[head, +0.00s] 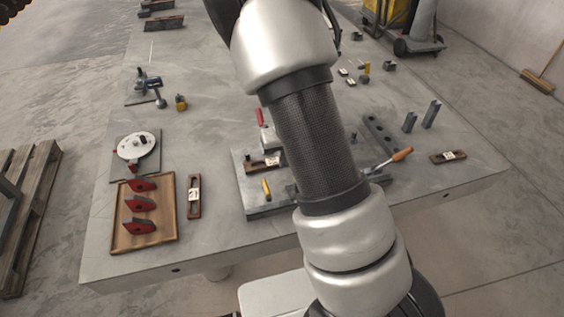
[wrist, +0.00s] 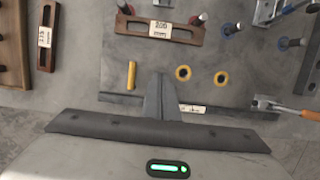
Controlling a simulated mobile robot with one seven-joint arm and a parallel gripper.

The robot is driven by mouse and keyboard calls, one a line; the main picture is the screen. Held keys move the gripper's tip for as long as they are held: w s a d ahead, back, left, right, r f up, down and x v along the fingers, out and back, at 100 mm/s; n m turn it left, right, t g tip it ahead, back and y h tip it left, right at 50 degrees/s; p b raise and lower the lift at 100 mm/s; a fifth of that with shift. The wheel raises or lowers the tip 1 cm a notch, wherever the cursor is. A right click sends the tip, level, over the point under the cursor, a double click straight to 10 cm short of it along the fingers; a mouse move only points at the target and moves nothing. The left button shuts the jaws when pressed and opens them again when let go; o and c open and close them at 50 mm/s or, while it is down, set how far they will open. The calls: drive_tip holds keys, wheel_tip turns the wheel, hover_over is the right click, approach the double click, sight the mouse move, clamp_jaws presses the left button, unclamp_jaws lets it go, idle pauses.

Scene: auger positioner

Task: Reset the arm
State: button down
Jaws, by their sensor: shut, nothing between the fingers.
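My arm (head: 318,145) crosses the middle of the head view in front of the table (head: 215,115). My gripper (wrist: 159,80) shows in the wrist view as two dark grey fingers pressed together, shut and empty. They point over the front part of a grey plate (head: 265,208) on the table. I cannot make out the gripper in the head view, and my arm hides part of the plate.
A wooden tray (head: 172,237) with red pieces stands at the front left, beside a labelled wooden bar (head: 194,196). An orange-handled tool (head: 400,155) and two grey posts (head: 431,114) are on the right. A pallet (head: 30,210) lies on the floor at left.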

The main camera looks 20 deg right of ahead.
drive_tip(key=s+a+r+n+t+y+p, duration=0.1)
drive_tip(key=s+a+r+n+y, duration=0.2)
drive_tip(key=r+n, duration=0.6)
drive_tip(key=s+a+r+n, duration=0.4)
drive_tip(key=r+n, duration=0.3)
drive_tip(key=r, duration=0.4)
drive_tip(key=s+d+r+n+t+h, duration=0.1)
drive_tip(key=s+r+n, duration=0.5)
drive_tip(key=s+n, duration=0.2)
drive_tip(key=s+d+r+n+h+p, duration=0.1)
drive_tip(key=s+r+n, duration=0.5)
drive_tip(key=n, duration=0.6)
drive_tip(key=shift+s+d+t+h, duration=0.45)
drive_tip(key=shift+s+d, duration=0.25)
drive_tip(key=shift+s, duration=0.55)
